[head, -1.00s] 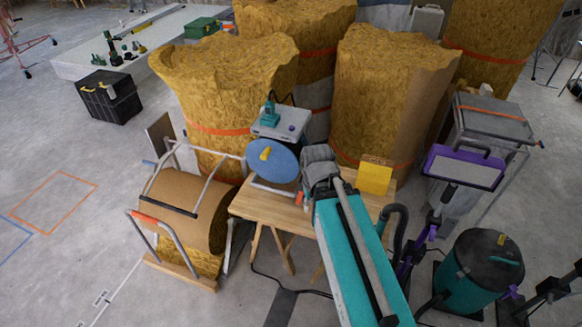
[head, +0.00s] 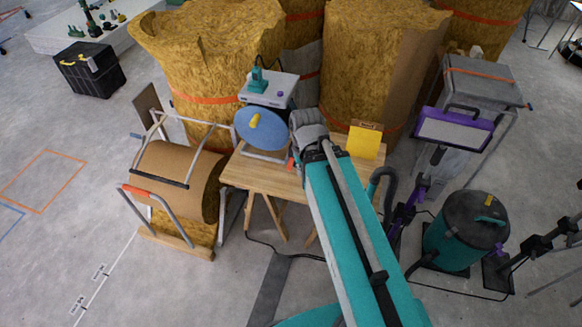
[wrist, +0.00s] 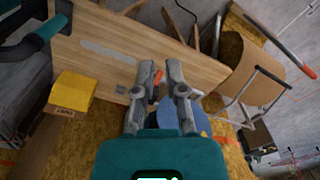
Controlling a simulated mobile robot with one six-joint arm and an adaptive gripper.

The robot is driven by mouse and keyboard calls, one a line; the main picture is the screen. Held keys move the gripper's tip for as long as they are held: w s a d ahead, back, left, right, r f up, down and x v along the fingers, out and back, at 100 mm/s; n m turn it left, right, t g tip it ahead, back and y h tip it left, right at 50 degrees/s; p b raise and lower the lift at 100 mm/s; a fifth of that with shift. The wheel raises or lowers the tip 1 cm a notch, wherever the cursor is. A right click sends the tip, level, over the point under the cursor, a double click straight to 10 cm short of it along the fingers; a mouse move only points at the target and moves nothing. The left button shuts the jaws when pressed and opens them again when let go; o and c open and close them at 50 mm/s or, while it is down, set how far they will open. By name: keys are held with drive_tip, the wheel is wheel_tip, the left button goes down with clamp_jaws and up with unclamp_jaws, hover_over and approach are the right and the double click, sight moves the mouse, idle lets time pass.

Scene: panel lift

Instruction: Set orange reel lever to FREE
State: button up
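A small orange lever (wrist: 157,85) shows in the wrist view between the two fingers of my gripper (wrist: 156,68), over the wooden table. My gripper is open, with a gap between its fingers; I cannot tell if either finger touches the lever. In the head view a bit of orange (head: 291,163) shows on the table just left of my gripper (head: 308,122). A blue disc (head: 258,135) with a yellow handle stands left of my gripper; part of it shows behind the gripper in the wrist view (wrist: 200,124). The lever's setting and any FREE marking cannot be read.
The wooden table (head: 239,175) also carries a yellow box (head: 364,143) on the right. A brown roll stand (head: 175,180) with an orange-gripped bar is at left. A teal drum vacuum (head: 455,240) and purple-framed lamp (head: 453,130) are at right. Tall strapped bales stand behind.

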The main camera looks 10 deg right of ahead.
drive_tip(key=shift+w+f+b, duration=0.25)
drive_tip(key=shift+f+b, duration=0.2)
drive_tip(key=shift+f, duration=0.15)
clamp_jaws()
drive_tip(key=m+t+y+b, duration=0.95)
drive_tip(key=m+b, duration=0.85)
drive_tip(key=b, duration=2)
approach(293, 174)
drive_tip(key=r, duration=0.1)
drive_tip(key=a+r+g+y, duration=0.1)
drive_tip(key=r+g, duration=0.1)
drive_tip(key=shift+s+a+r, duration=0.2)
drive_tip(key=shift+s, duration=0.15)
drive_tip(key=shift+w+d+f+m+t+y+b, duration=0.25)
drive_tip(key=shift+d+m+b, duration=0.15)
drive_tip(key=shift+b, duration=0.15)
drive_tip(key=shift+w+d+f+m+t+y+b, duration=0.1)
drive_tip(key=shift+w+d+f+m+t+b, duration=0.15)
drive_tip(key=shift+d+m+b, duration=0.25)
drive_tip(key=shift+w+d+f+m+t+b, duration=0.2)
drive_tip(key=shift+d+m+t+b, duration=0.15)
drive_tip(key=shift+b, duration=0.2)
drive_tip(key=shift+r, duration=0.1)
drive_tip(key=shift+w, duration=0.1)
drive_tip(key=shift+b+x, duration=1.45)
drive_tip(key=shift+x, duration=3.5)
